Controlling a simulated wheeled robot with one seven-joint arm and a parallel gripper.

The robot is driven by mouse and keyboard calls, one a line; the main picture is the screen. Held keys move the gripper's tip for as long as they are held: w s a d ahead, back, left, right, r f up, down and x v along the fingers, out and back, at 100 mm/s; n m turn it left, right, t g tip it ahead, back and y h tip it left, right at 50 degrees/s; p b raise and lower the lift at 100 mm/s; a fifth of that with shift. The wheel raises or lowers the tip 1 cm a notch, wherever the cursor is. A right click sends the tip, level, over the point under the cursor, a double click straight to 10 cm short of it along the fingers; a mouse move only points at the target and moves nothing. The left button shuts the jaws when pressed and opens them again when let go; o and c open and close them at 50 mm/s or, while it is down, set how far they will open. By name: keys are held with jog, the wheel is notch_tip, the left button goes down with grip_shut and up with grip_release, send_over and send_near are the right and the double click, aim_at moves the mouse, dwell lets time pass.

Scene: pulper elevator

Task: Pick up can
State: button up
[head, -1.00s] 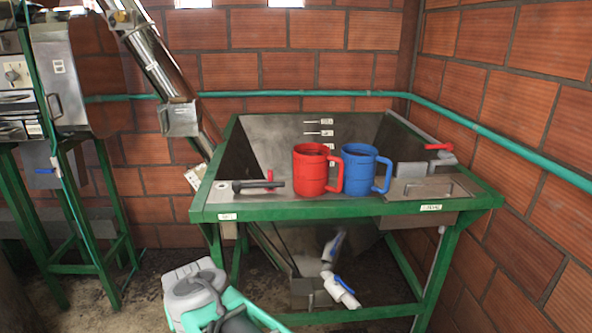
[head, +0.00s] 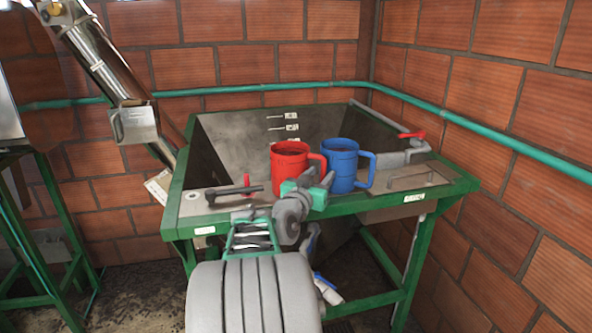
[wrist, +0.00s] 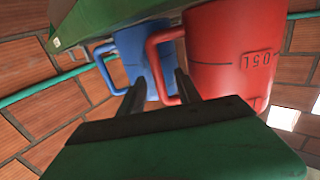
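Two can-like mugs stand upright side by side on the front ledge of the green-framed metal hopper. The red mug (head: 289,168) is on the left, its handle to the right; it also shows in the wrist view (wrist: 228,60), upside down. The blue mug (head: 340,163) is on the right; it also shows in the wrist view (wrist: 138,50). My gripper (head: 326,181) is in front of the gap between the mugs. In the wrist view its fingers (wrist: 160,90) are apart, with part of the red handle showing between them. Contact cannot be told.
A black-handled valve (head: 234,190) lies left of the red mug. The green frame edge (head: 400,204) runs along the ledge front. A red-handled valve (head: 412,135) is at the right. A metal chute (head: 95,62) slopes down at the left. Brick walls close in behind and right.

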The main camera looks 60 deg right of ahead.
jog(key=shift+c, duration=0.6)
grip_shut()
dwell(0.8)
jog(key=shift+r, duration=0.2)
